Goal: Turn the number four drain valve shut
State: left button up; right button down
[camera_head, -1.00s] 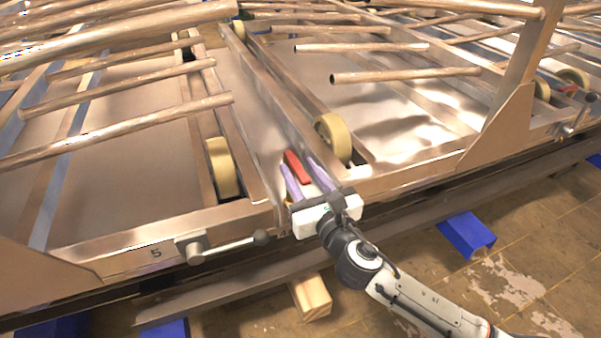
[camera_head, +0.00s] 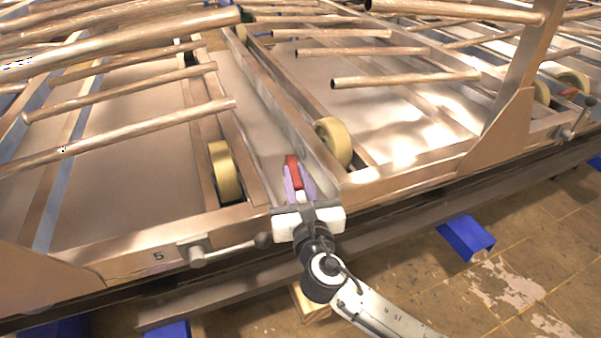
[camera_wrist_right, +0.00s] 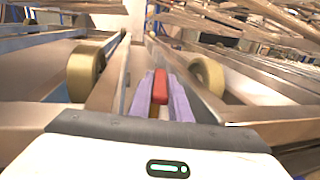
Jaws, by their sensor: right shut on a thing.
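A red valve handle (camera_head: 294,171) lies in the channel between two frame beams, behind the front rail; it also shows in the wrist view (camera_wrist_right: 160,86). My right gripper (camera_head: 298,180) has its purple fingers on either side of the red handle and is shut on it. The fingers show in the wrist view (camera_wrist_right: 162,100), pointing along the channel. The valve body under the handle is hidden, and I see no number 4 beside it. My left gripper is not in view.
A grey lever (camera_head: 230,248) sits on the front rail by the number 5. Tan wheels (camera_head: 224,170) and (camera_head: 333,143) flank the channel. Copper-coloured tubes stretch above the frame. A gusset (camera_head: 500,135) rises at right. Blue blocks (camera_head: 466,236) lie on the floor.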

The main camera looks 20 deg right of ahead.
jog(key=shift+w+a+m+h, duration=0.1)
jog(key=shift+a+m+h, duration=0.2)
jog(key=shift+m+h, duration=0.3)
jog(key=shift+a+m+g+h, duration=0.2)
jog(key=shift+m+h, duration=0.1)
jog(key=shift+h, duration=0.3)
jog(key=shift+a+m+g+h, duration=0.1)
jog(key=shift+m+g+h, duration=0.15)
jog(key=shift+h, duration=0.35)
jog(key=c, duration=1.6)
grip_release()
jog(key=shift+c, duration=0.2)
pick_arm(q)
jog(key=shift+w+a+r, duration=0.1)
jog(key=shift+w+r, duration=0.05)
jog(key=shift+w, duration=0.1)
